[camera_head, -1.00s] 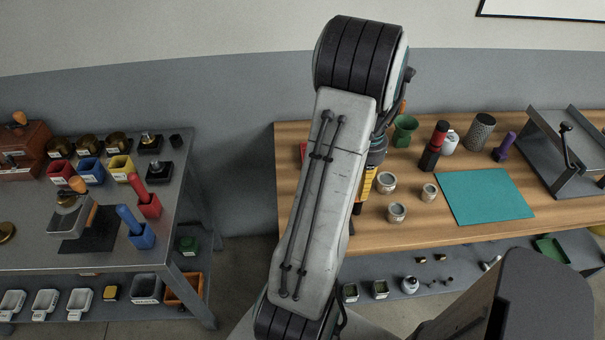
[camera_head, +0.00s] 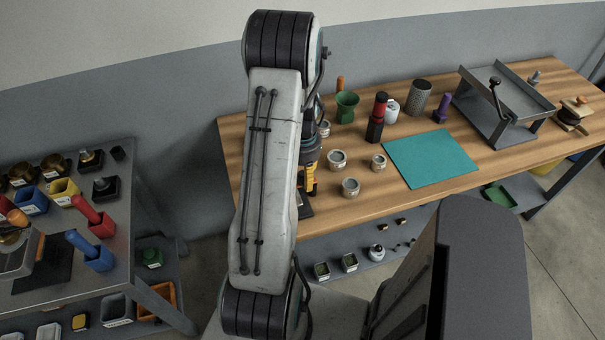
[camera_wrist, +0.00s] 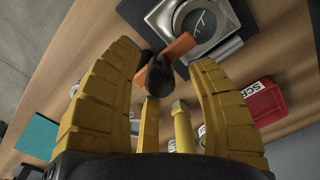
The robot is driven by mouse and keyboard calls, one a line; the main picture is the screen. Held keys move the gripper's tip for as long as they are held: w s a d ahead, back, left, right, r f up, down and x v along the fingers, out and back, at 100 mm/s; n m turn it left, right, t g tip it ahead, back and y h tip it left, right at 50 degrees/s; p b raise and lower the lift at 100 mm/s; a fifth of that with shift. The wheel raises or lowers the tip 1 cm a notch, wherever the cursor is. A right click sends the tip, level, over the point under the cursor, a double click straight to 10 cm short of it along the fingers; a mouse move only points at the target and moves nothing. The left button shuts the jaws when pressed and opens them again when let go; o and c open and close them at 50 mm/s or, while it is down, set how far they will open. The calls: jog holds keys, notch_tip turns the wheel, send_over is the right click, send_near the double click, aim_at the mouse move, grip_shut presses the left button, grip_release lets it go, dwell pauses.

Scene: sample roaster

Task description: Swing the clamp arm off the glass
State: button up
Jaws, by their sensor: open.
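The clamp arm (camera_wrist: 181,47) is an orange bar with a dark rounded knob (camera_wrist: 159,76) at its near end. In the wrist view its far end reaches the edge of the round glass (camera_wrist: 201,22), which sits in a black ring on a grey square fixture (camera_wrist: 158,14). My gripper (camera_wrist: 165,57) is open, its yellow fingers on either side of the knob; I cannot tell whether they touch it. In the head view my gripper (camera_head: 310,178) is over the wooden bench's left part, and my arm hides the fixture.
A red labelled container (camera_wrist: 264,103) stands right of my gripper in the wrist view. A grey table (camera_head: 130,215) stands at left.

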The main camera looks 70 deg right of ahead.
jog(key=shift+o, duration=0.2)
jog(key=shift+f, duration=0.1)
grip_shut()
dwell(0.4)
